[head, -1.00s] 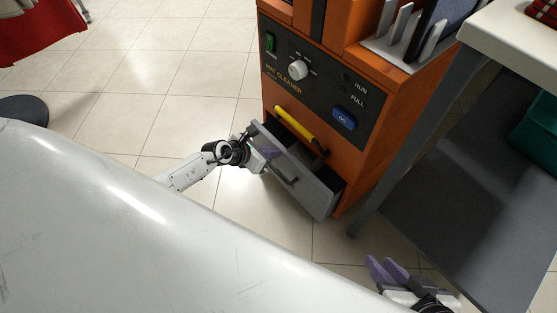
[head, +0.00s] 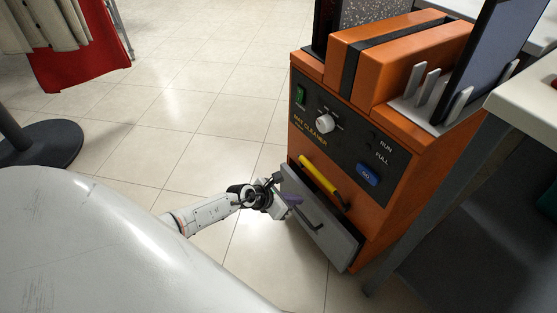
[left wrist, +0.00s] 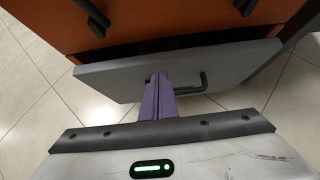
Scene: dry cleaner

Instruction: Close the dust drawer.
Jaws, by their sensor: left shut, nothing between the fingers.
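The dust drawer (head: 318,222) has a grey front with a dark bar handle, low on the orange mat cleaner (head: 375,205). It stands slightly out; in the left wrist view a dark gap shows between the drawer front (left wrist: 225,65) and the orange body. My left gripper (head: 294,199) is at the left part of the drawer front, beside the handle. Its purple fingers (left wrist: 160,82) are shut and empty, with their tips against or very near the front; I cannot tell if they touch. My right gripper is not in view.
A yellow handle (head: 320,174) sits above the drawer, below the control panel. A table (head: 530,100) with a grey leg stands close on the right. A clothes rack base (head: 40,140) is at the left. The tiled floor (head: 190,120) between is clear.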

